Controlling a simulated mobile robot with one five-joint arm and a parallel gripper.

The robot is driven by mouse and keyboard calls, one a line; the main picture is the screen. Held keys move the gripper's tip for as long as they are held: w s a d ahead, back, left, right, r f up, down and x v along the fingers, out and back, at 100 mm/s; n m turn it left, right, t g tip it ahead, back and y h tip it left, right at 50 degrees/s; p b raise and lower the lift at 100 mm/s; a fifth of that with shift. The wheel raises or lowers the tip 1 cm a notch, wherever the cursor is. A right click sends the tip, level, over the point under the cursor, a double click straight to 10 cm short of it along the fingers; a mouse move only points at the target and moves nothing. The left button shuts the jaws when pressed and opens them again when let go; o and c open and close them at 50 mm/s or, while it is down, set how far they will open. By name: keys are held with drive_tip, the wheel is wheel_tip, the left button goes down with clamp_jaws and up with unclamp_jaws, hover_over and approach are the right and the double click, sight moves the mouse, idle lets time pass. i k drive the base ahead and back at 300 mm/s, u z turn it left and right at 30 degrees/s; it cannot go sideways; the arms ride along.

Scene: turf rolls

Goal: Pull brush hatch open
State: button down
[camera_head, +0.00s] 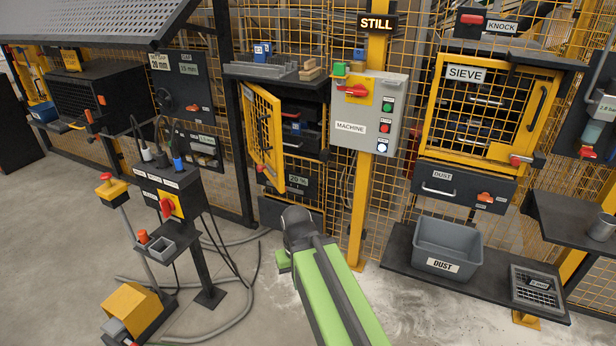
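No label reading "brush" is legible, so I cannot tell for sure which hatch is the brush hatch. A yellow-framed mesh door (264,138) at centre left stands swung out from its dark cabinet (304,140), with dark drawers or parts behind it. My green arm (335,290) reaches up from the bottom and ends in a dark joint below this door. A short green part of my arm shows beside the joint. My gripper does not show; it is hidden or out of frame.
A grey control box (368,125) on a yellow post stands right of the open door. The sieve door (485,115) is shut at the right. A grey dust bin (447,246) sits on a low shelf. A switch stand (170,195) with trailing cables stands left.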

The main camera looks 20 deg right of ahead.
sight(275, 119)
drive_tip(key=u, duration=0.6)
drive_tip(key=i, duration=0.9)
drive_tip(key=z, duration=0.1)
